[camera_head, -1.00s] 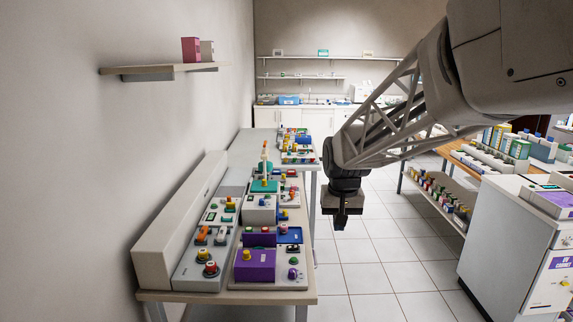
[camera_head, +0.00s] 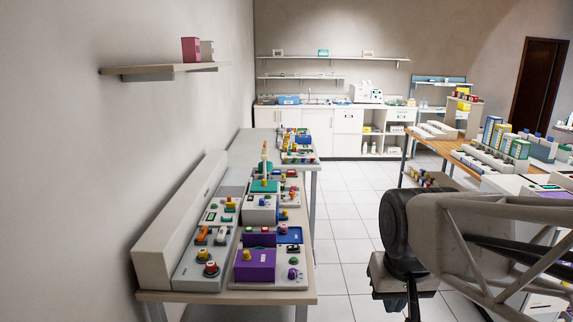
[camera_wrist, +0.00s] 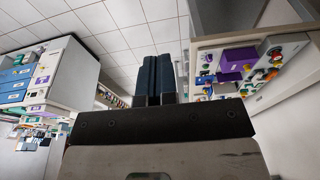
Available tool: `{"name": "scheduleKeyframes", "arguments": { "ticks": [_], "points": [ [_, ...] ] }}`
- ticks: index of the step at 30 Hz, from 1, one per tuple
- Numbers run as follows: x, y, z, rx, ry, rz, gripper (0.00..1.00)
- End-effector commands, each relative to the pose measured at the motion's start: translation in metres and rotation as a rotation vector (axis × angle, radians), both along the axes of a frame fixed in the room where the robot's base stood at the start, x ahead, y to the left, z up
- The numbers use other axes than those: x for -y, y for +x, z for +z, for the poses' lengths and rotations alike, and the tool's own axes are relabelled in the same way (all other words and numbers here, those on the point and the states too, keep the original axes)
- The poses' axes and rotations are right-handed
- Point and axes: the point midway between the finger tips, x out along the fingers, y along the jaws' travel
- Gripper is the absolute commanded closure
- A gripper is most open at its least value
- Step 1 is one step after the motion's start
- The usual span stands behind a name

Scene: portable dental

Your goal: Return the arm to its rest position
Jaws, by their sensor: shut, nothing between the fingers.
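My gripper hangs at the lower right of the head view (camera_head: 412,312), in front of the tiled floor, with its fingertips cut off by the bottom edge. In the wrist view my gripper (camera_wrist: 156,75) shows two dark blue fingers side by side, pressed together with nothing between them. My arm's lattice link reaches in from the right edge of the head view. The gripper is apart from the tables and touches nothing that I can see.
A table with colourful button and knob panels (camera_head: 255,265) stands along the left wall; it is also in the wrist view (camera_wrist: 240,62). A wooden table (camera_head: 452,147) and a white cabinet (camera_wrist: 50,75) stand on the other side. Tiled floor (camera_head: 345,225) between them is clear.

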Motion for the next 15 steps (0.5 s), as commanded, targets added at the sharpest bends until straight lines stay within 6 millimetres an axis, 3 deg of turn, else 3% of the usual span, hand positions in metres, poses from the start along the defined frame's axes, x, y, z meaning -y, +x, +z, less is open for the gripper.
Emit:
{"name": "scheduleKeyframes", "arguments": {
  "ticks": [6, 15],
  "points": [
    [0.005, -0.044, -0.012, 0.018, -0.003, -0.002, 1.0],
    [0.007, -0.063, -0.02, 0.024, -0.005, -0.003, 1.0]
  ]
}}
